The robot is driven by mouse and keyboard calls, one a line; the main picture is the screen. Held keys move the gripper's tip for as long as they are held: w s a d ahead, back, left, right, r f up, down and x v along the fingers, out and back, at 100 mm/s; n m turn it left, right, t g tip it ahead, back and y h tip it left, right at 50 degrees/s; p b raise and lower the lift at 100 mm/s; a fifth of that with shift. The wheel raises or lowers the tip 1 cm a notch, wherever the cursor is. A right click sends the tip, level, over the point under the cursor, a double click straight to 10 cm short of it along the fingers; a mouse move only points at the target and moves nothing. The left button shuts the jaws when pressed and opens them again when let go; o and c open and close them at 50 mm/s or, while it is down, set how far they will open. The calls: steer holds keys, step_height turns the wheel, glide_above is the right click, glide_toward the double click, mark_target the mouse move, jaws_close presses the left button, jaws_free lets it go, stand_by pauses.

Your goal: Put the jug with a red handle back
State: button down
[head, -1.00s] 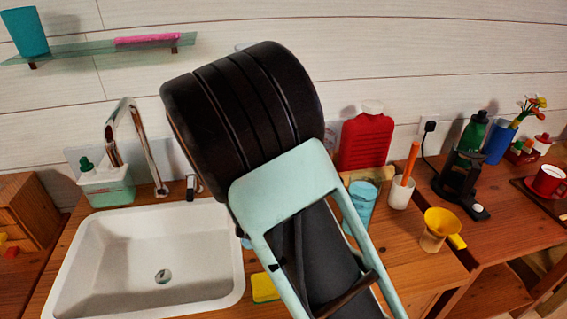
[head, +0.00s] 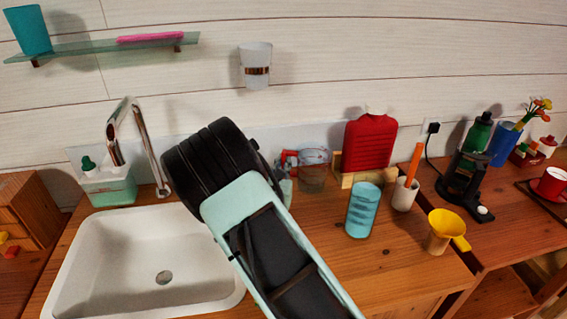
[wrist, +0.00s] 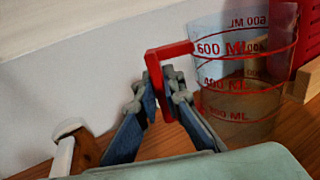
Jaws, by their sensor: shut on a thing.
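The jug (wrist: 243,75) is a clear measuring jug with red volume marks and a red handle (wrist: 170,50) on its left side. In the head view the jug (head: 313,172) is at the back of the wooden counter, right of my arm. My gripper (wrist: 167,94) is shut on the lower part of the red handle, with one finger on each side. The jug looks upright and at or very near the counter top; I cannot tell if its base touches. In the head view my own wrist hides most of the gripper.
The sink (head: 75,275) is at left. A frosted cup (head: 256,66) hangs on the wall above.

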steer(key=shift+r, duration=0.1)
steer(key=c, duration=2)
jaws_free()
steer(key=shift+c, duration=0.2)
steer(key=shift+r, duration=0.1)
steer(key=s, duration=0.4)
steer(key=s+a, duration=0.1)
steer(key=s, duration=0.3)
steer(key=s+a, duration=0.1)
steer(key=s, duration=0.3)
steer(key=shift+a, duration=0.1)
